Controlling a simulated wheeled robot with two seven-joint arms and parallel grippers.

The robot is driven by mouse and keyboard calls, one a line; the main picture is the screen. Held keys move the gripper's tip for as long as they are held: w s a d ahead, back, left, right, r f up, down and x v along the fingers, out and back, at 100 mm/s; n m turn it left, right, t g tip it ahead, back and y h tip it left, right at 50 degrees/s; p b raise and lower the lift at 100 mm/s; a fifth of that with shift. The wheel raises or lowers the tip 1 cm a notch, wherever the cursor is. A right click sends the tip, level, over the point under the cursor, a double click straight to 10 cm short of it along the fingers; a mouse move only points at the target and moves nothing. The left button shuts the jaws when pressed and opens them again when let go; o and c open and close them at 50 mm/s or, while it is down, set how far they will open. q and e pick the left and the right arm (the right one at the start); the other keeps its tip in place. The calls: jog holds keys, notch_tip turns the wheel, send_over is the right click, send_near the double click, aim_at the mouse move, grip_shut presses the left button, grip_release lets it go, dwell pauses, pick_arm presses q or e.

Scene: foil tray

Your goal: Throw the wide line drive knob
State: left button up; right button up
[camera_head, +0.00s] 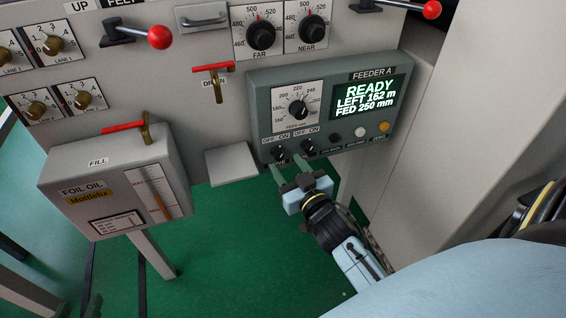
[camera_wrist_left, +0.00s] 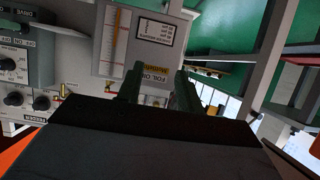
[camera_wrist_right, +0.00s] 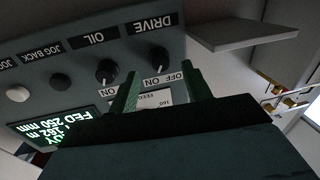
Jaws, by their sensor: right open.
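The DRIVE knob (camera_head: 278,153) is the left of two small black rotary knobs under OFF/ON labels on the grey FEEDER A panel (camera_head: 262,95). In the right wrist view the DRIVE knob (camera_wrist_right: 158,58) shows upside down, just beyond and between the fingertips. My right gripper (camera_head: 287,163) is open, its two green fingers apart just in front of and below the knob. I cannot tell whether they touch it. My left gripper shows only in its own wrist view (camera_wrist_left: 157,80), fingers apart and empty, with the foil oil box beyond.
The OIL knob (camera_head: 308,147) sits close beside the DRIVE knob. A grey ledge (camera_head: 232,163) juts out to the left. The FOIL OIL box (camera_head: 115,180) stands further left. The display (camera_head: 368,98) reads READY. Red-handled levers (camera_head: 160,37) are above.

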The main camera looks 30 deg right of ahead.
aim_at(280, 157)
jog(key=shift+w+d+b, duration=0.15)
jog(key=shift+w+b, duration=0.15)
jog(key=shift+w, duration=1.2)
pick_arm(q)
jog(key=r+t, duration=0.1)
jog(key=w+r, duration=0.1)
jog(key=d+r+t, duration=0.1)
jog(key=shift+w+r+t+h, duration=0.2)
jog(key=shift+t+h, duration=0.1)
jog(key=shift+h, duration=0.1)
pick_arm(e)
jog(key=c, duration=1)
